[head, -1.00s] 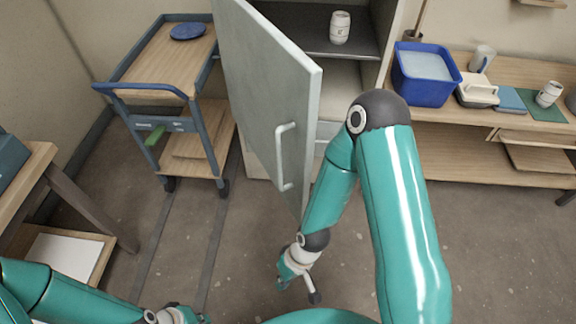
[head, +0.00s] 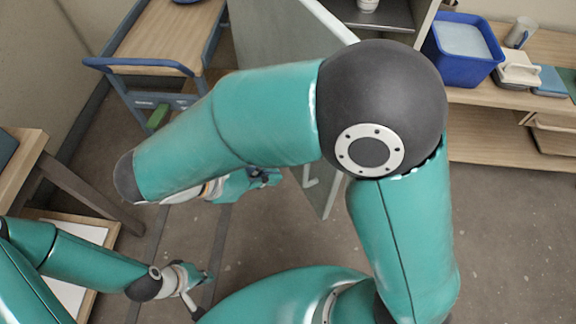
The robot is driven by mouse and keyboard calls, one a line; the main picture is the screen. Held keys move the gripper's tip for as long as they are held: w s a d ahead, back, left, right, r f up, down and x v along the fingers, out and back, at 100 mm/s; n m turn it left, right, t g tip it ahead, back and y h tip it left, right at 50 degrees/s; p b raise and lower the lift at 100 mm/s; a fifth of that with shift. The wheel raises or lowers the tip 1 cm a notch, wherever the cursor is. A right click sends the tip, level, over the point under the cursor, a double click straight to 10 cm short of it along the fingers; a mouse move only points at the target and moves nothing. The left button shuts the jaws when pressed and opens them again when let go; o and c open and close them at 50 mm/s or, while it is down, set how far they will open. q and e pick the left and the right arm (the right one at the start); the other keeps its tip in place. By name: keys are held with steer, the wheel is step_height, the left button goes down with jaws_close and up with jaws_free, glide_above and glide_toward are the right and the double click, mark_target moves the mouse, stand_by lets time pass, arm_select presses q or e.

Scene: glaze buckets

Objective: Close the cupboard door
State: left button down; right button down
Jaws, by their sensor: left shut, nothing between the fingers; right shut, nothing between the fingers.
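The grey cupboard door (head: 275,38) stands open, swung out toward me. Its upper part and lower corner show, but my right arm hides much of its middle. Part of its handle (head: 309,181) shows under that arm. The cupboard (head: 421,18) is open to the right of the door, with a white cup (head: 367,5) on its shelf. My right gripper (head: 272,177) is shut and empty, on the door's outer side, left of the handle. I cannot tell if it touches the door. My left gripper (head: 199,309) is shut and empty, low at the bottom left.
A wooden trolley with a blue frame (head: 135,66) stands left of the door. A wooden table (head: 28,150) is at the left edge. A bench (head: 490,95) with a blue bucket (head: 462,55) is at the right. The floor (head: 510,230) at the lower right is clear.

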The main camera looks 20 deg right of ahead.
steer(key=d+r+x, duration=0.2)
steer(key=x, duration=1)
steer(key=shift+s+d, duration=0.15)
steer(key=shift+s, duration=0.05)
steer(key=shift+f, duration=0.1)
